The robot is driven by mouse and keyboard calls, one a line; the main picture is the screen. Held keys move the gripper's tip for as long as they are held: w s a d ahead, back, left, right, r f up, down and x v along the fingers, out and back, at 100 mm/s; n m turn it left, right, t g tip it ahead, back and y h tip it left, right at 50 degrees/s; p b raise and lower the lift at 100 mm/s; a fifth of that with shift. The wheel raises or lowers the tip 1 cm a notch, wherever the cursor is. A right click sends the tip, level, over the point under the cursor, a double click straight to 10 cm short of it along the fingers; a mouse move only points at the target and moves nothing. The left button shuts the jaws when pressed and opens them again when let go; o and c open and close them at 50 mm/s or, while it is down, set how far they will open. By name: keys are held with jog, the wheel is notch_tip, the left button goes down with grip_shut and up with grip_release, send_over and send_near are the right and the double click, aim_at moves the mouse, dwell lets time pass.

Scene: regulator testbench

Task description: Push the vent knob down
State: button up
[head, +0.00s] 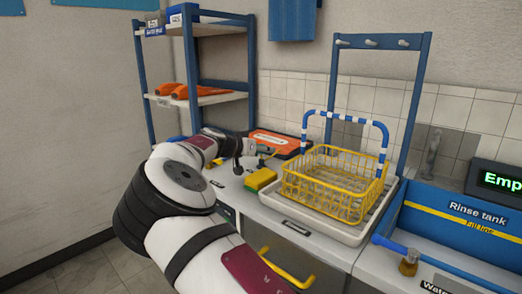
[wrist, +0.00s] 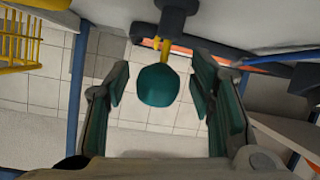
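In the wrist view, a round teal knob (wrist: 158,86), which I take to be the vent knob, is on a short yellow stem (wrist: 160,48) coming from a dark grey cylindrical body (wrist: 177,18). My gripper (wrist: 159,80) is open, with one green-padded finger on each side of the knob. Visible gaps separate both fingers from the knob in this view. Whether any other part touches it, I cannot tell. In the head view, my gripper is small and partly hidden behind my arm, near the orange case (head: 275,143), and the knob is not clear there.
A yellow wire basket (head: 335,182) with a blue-and-white handle stands in a white tray (head: 300,224) to the right. A yellow-green sponge-like block (head: 261,180) lies beside it. A blue shelf rack (head: 200,66) stands behind my arm. The rinse tank (head: 470,215) is far right.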

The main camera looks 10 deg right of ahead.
jog(key=v, duration=1.2)
